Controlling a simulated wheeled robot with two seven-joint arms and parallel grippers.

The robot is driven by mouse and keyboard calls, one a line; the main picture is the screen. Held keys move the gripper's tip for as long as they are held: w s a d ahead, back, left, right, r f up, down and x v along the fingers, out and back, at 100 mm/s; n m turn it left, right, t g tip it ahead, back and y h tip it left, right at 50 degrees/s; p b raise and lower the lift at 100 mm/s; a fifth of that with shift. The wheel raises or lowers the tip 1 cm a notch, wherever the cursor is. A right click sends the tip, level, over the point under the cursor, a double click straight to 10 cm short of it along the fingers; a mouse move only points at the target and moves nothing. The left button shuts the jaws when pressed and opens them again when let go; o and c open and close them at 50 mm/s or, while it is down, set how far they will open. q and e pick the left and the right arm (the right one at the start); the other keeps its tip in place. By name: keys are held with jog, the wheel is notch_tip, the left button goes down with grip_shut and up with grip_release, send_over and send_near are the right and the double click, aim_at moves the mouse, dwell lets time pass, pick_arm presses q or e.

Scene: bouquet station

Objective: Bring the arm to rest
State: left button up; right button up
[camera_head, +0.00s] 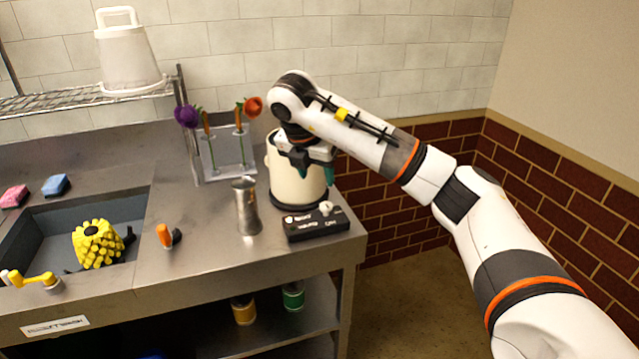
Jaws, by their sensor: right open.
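My right arm (465,215) reaches in from the lower right and bends down at its wrist over the back right of the steel counter (200,235). My right gripper (314,178) points down, open, in front of the cream round container (283,175). Whether its fingers touch the container cannot be told. No object shows between the fingers. My left gripper is not in view.
A black box with a white knob (318,225) and a metal vase (247,207) stand near the gripper. A clear rack (222,155) holds a purple flower (187,116) and an orange-red flower (252,107). A sink (50,235) holds a yellow object (97,244).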

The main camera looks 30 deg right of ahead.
jog(key=shift+s+a+r, duration=0.1)
jog(key=shift+s+r, duration=0.05)
jog(key=shift+r, duration=0.35)
